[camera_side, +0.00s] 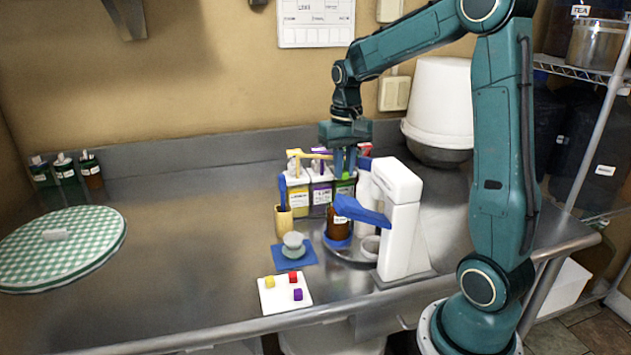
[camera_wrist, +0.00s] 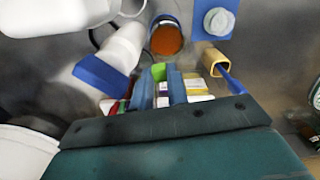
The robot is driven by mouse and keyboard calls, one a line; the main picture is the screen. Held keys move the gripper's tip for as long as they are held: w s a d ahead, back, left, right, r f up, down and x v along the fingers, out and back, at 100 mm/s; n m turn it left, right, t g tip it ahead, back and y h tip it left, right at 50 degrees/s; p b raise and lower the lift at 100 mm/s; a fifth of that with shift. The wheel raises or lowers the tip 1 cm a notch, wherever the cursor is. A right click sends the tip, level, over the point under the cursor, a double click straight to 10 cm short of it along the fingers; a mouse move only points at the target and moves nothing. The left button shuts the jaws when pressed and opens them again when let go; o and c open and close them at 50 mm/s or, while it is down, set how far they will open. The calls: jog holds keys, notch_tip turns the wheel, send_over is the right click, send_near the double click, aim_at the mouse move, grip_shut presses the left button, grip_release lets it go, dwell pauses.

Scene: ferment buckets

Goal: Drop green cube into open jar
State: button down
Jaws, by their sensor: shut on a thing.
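My gripper (camera_side: 345,168) points down at the back of the counter, above a row of labelled cartons. Its fingers (camera_wrist: 160,88) are shut on the green cube (camera_wrist: 158,72), which shows as a small green patch at the fingertips in the side view (camera_side: 346,175). The open jar (camera_side: 337,226) is brown and stands upright in front of the cartons, beside the white machine. In the wrist view its open mouth and orange-brown inside (camera_wrist: 166,40) lie beyond the fingertips. The cube is apart from the jar, higher up and farther back.
A white machine (camera_side: 402,205) with a blue lever (camera_side: 362,211) stands right of the jar. A grey lid-like piece (camera_side: 293,241) rests on a blue mat (camera_side: 309,261). A wooden cup (camera_side: 284,222) holds a blue-handled tool. A white tile (camera_side: 270,303) bears yellow, red and purple cubes. The counter's left-middle is clear.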

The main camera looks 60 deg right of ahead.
jog(key=c, duration=1.3)
grip_release()
jog(key=shift+r, duration=0.2)
notch_tip(320, 180, up, 14)
jog(key=shift+f, duration=0.25)
